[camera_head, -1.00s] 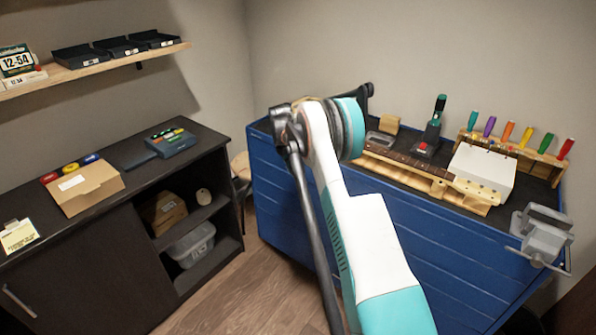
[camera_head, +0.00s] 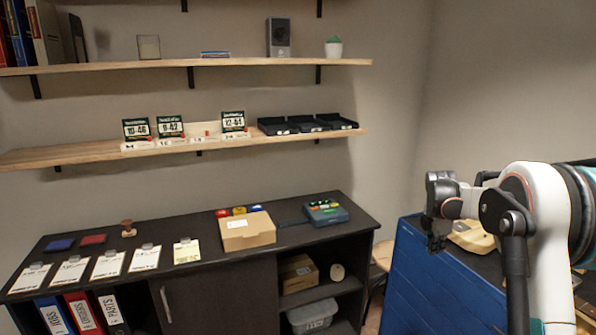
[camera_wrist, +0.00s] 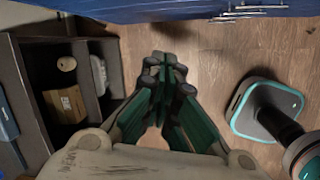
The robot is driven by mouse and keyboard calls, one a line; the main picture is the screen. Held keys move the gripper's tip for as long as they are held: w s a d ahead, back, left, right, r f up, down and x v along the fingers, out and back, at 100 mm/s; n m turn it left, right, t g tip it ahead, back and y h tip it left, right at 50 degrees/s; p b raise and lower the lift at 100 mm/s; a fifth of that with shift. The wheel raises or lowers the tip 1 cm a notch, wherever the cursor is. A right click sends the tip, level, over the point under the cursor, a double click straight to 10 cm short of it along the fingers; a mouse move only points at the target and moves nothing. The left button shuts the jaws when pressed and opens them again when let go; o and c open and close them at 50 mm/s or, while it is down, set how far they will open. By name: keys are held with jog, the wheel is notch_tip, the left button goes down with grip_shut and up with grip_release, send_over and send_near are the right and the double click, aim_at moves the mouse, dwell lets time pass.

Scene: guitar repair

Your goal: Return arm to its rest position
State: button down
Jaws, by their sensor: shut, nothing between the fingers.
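My gripper (camera_wrist: 167,72) shows in the wrist view with its green-sided fingers together at the tips and nothing between them. It points down over the bare wood floor (camera_wrist: 214,60). In the head view my gripper (camera_head: 437,243) hangs at the end of my white and teal arm, at the right, in front of the blue tool cabinet (camera_head: 430,280). My arm is folded and hides most of the cabinet top.
A dark sideboard (camera_head: 215,300) holds clipboards, a cardboard box (camera_head: 247,232) and a teal case (camera_head: 326,213). Its open shelves show left of my gripper in the wrist view. Wall shelves (camera_head: 110,152) hang above. Floor below my gripper is clear.

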jog(key=s+a+r+m+t, duration=0.1)
jog(key=s+a+r+m, duration=0.3)
jog(key=s+a+r, duration=0.4)
jog(key=s+a+r+m+t, duration=0.2)
jog(key=s+a+r+m, duration=0.2)
jog(key=s+a+r, duration=0.45)
jog(key=s+a+f+m, duration=0.2)
jog(key=s+m, duration=0.1)
jog(key=s, duration=0.5)
jog(key=s+a+f+m+t+y, duration=0.1)
jog(key=s+a+f+m, duration=0.1)
jog(key=s, duration=0.7)
jog(key=s+a+f+m+t+y, duration=0.1)
jog(key=s+a+f+m, duration=0.1)
jog(key=s+m, duration=0.3)
jog(key=s+a, duration=0.1)
jog(key=s, duration=0.2)
jog(key=shift+s+a+f, duration=0.25)
jog(key=shift+a+f, duration=0.1)
